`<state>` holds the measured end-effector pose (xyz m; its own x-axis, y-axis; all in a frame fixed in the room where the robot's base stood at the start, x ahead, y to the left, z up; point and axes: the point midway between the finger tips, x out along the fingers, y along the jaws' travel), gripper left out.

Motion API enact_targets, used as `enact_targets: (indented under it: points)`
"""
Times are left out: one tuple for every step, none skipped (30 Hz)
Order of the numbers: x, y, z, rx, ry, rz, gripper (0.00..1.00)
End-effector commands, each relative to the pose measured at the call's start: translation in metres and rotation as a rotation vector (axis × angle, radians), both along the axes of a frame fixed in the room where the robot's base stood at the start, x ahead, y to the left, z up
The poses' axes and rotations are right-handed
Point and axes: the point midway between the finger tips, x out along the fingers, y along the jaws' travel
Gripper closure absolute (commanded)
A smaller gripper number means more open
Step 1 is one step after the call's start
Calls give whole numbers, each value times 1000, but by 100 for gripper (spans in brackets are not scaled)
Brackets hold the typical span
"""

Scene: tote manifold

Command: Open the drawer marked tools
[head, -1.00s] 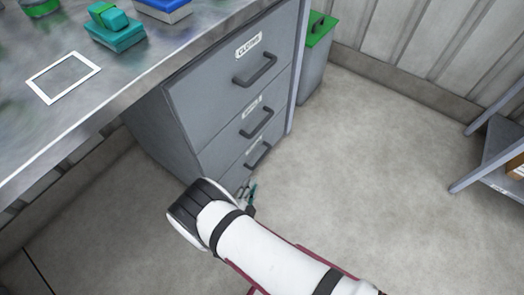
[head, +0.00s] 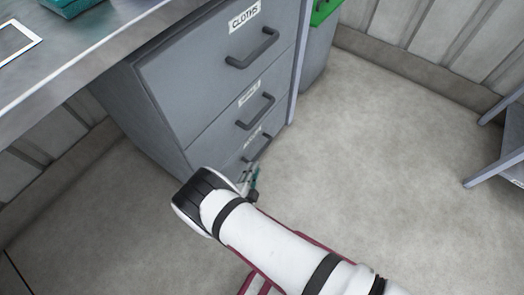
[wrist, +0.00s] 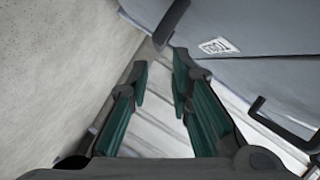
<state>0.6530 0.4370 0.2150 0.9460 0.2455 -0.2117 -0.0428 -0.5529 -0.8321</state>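The grey drawer cabinet (head: 160,110) has three stacked drawers with dark bar handles, all appearing closed. The top label reads CLOTHS (head: 244,16). The middle label (head: 249,93) and bottom label (head: 252,137) are too small to read, so I cannot tell which says tools. My gripper (head: 252,181) is low, in front of the bottom drawer's handle (head: 257,148) and apart from it. In the wrist view its green fingers (wrist: 160,88) are spread with nothing between them. A handle (wrist: 172,22) lies beyond the fingertips, beside a blurred label (wrist: 219,46); another handle (wrist: 282,128) is at right.
A metal worktop (head: 72,72) overhangs the cabinet's left side. A green-lidded bin (head: 318,45) stands just right of the cabinet, against the wall. A grey shelf unit (head: 500,150) is at the far right. The floor between is clear.

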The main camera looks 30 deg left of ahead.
Motion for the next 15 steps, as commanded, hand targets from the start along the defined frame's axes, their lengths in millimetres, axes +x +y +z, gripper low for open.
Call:
enact_targets:
  points:
    - [10,2,-4,1,-1,-3,80]
    - [16,4,-6,1,-2,-2,80]
    - [23,6,-7,2,-1,-3,80]
    - [29,7,-9,1,-2,-1,80]
    - [35,9,-10,1,-2,-1,80]
    - [42,11,-12,1,-1,-2,80]
    - [48,12,-13,0,-2,-1,80]
    - [53,13,-14,0,-2,-1,80]
    - [60,15,-16,1,0,-1,80]
    - [65,17,-17,0,-2,-1,80]
    - [70,18,-18,0,-1,-1,80]
    - [76,19,-20,0,-1,-1,80]
    - [80,20,-20,0,-2,-1,80]
    - [84,21,-21,1,-1,-2,80]
    - [88,22,-22,1,0,-2,80]
